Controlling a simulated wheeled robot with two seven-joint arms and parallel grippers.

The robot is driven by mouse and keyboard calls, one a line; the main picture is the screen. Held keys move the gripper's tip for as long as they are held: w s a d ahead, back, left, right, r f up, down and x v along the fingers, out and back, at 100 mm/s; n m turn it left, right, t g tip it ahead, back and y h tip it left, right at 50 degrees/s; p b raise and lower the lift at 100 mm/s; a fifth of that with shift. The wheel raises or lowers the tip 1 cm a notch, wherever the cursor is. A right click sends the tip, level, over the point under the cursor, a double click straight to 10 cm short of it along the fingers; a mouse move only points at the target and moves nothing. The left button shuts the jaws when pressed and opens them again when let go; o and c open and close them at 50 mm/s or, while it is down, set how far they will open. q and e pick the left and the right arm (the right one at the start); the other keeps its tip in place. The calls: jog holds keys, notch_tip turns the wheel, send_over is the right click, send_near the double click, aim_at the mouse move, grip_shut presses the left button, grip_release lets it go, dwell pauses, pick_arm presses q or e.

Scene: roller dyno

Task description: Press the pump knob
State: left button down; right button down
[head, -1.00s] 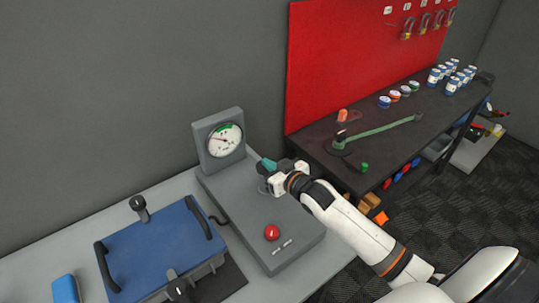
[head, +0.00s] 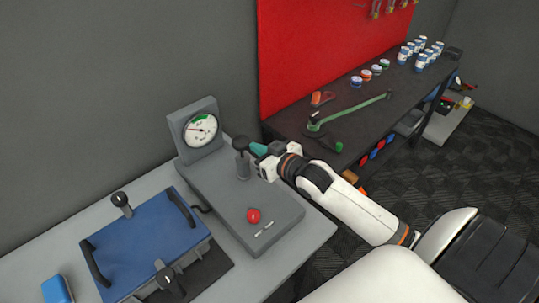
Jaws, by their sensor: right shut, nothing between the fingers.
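The pump knob (head: 240,142) is a black cap on an upright grey post that rises from the grey pump box (head: 225,190). My right gripper (head: 256,149) comes in from the right with its teal fingertips shut and empty. The tips are just right of the knob, at about its height; I cannot tell if they touch it. A white-faced gauge (head: 201,130) with a green band stands at the back of the box. A red button (head: 254,215) sits on the front of the box. My left gripper is not in view.
A blue case (head: 150,245) with black handles and black clamp knobs lies left of the pump box. A smaller blue object (head: 57,290) is at the lower left. A dark bench (head: 345,130) with a green-handled tool and cans stands behind right.

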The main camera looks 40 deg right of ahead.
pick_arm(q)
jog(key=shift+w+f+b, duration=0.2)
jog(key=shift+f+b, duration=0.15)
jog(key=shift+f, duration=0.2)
pick_arm(e)
jog(key=v, duration=0.4)
jog(key=shift+s+r, duration=0.1)
dwell(0.6)
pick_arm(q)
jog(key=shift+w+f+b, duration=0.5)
pick_arm(e)
jog(key=shift+a+r, duration=0.1)
jog(key=shift+r, duration=2.4)
jog(key=shift+s, duration=0.1)
